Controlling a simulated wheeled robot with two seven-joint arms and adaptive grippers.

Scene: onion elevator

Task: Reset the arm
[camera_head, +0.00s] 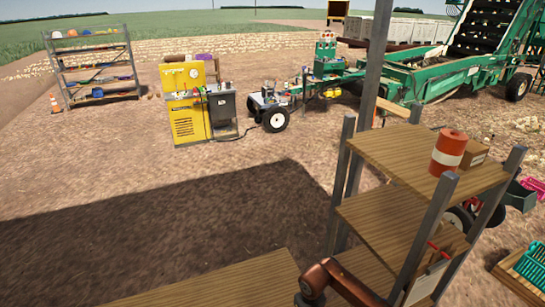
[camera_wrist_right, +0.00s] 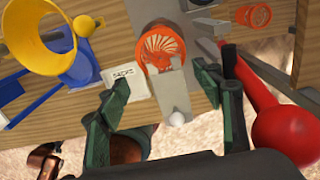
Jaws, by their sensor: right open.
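My right gripper (camera_wrist_right: 166,80) shows in the right wrist view with its green fingers spread wide apart. Nothing is held between them. A grey flat-bladed piece with a pale round end (camera_wrist_right: 177,117) and an orange round slotted part (camera_wrist_right: 164,45) lie in the gap beyond the fingers, near a wooden board's edge. Whether a finger touches anything is not clear. In the head view, a copper-coloured arm link (camera_head: 345,283) of mine shows at the bottom. Neither gripper shows in the head view.
A wooden shelf rack (camera_head: 385,150) stands at right with an orange-and-white canister (camera_head: 448,152) and a cardboard box (camera_head: 475,154). In the wrist view, a yellow funnel (camera_wrist_right: 35,35) lies left and a red tool (camera_wrist_right: 285,130) right. Open soil lies beyond the wooden table (camera_head: 215,285).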

